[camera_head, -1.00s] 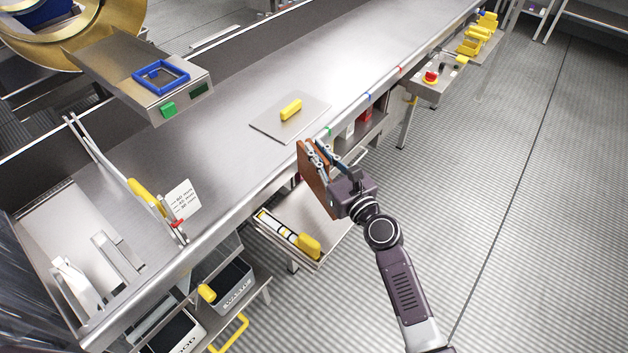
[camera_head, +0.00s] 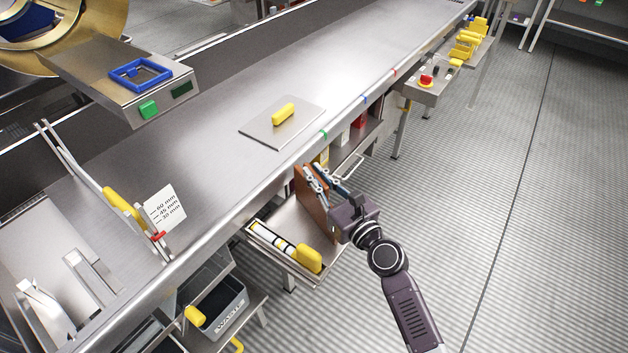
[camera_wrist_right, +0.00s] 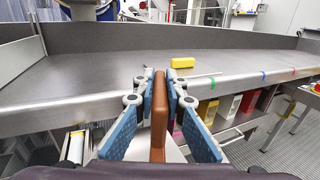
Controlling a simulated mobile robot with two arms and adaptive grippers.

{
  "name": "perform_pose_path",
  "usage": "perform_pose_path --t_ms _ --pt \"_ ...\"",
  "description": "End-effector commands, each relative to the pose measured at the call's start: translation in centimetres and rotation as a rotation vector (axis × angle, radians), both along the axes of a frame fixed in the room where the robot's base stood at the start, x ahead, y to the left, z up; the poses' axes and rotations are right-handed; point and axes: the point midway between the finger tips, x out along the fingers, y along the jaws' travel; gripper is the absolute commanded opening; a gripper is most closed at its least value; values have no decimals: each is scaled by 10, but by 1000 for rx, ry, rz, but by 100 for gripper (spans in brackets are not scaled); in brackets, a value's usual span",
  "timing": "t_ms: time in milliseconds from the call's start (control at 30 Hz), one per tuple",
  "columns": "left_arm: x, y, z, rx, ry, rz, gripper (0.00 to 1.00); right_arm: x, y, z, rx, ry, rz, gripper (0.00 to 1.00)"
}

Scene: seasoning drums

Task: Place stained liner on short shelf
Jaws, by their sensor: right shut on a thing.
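The stained liner appears as a flat brown panel (camera_head: 312,203), held upright on edge. My right gripper (camera_head: 318,182) is shut on it, in front of the long steel table's front edge. In the right wrist view the brown panel (camera_wrist_right: 160,112) stands between the two blue finger pads. The short shelf may be the shelf under the table (camera_head: 362,143), which holds small coloured boxes; I cannot tell for sure. My left gripper is not in view.
A steel tray (camera_head: 283,226) with a yellow-handled tool juts out below the table edge beside the panel. A yellow-handled plate (camera_head: 300,130) lies on the table (camera_head: 225,150). A waste bin (camera_head: 222,306) stands lower left. Floor at right is clear.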

Motion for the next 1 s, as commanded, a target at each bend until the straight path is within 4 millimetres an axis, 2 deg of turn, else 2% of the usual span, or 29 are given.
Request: perform_pose_path --t_ms 267,300,433,767,867,1000 --pt "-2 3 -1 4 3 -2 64 0 0 -1 0 0 0 0" --pt "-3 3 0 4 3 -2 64 0 0 -2 -1 2 0 14" --pt "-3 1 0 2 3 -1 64 0 0 -1 0 2 0 28" --pt "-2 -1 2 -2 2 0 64 0 0 2 -1 1 0 28" --pt "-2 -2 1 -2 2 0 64 -8 -5 -1 -1 3 0 28" --pt "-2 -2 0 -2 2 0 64 -29 -17 -1 -1 3 -1 28"
